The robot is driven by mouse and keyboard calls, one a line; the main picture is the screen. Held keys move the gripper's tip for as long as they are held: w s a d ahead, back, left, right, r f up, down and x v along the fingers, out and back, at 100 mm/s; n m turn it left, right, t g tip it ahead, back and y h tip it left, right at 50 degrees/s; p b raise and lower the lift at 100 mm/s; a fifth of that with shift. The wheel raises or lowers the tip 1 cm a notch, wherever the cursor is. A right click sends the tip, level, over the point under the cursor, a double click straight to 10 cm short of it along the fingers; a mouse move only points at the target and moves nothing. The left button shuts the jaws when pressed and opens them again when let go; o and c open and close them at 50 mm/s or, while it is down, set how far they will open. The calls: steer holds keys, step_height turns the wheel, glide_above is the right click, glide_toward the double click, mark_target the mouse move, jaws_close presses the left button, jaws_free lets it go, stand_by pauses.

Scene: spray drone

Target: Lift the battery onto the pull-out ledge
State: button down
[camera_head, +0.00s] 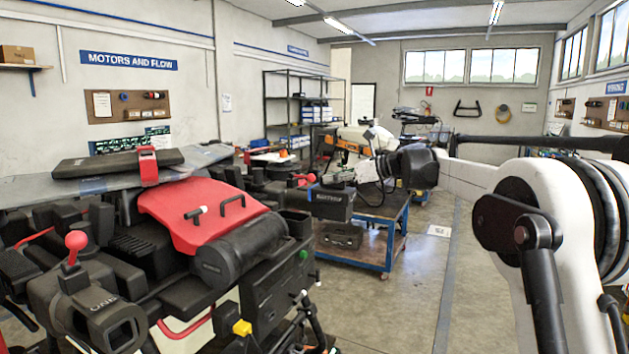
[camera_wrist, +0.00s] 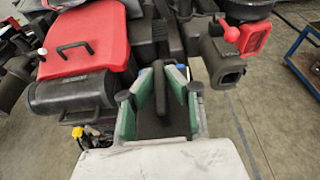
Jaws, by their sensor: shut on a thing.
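My gripper (camera_wrist: 158,102) shows in the wrist view with its green-padded fingers on either side of a dark bar (camera_wrist: 158,82). It is shut on this bar, which I take for a grip of the battery; the rest of the battery's outline cannot be told. In the head view my gripper (camera_head: 345,176) is small, at the end of my arm, beside the drone's right side. The drone has a red cover (camera_head: 205,208) and a black cylinder (camera_head: 240,252); the cover also shows in the wrist view (camera_wrist: 90,30). I cannot make out the pull-out ledge.
A blue trolley (camera_head: 385,232) stands behind. The floor (camera_head: 420,300) at the right is clear.

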steer(key=d, duration=0.1)
steer(key=s+d, duration=0.1)
steer(key=d, duration=0.1)
steer(key=shift+s, duration=0.25)
steer(key=shift+s+d+r, duration=0.1)
steer(key=shift+r, duration=0.4)
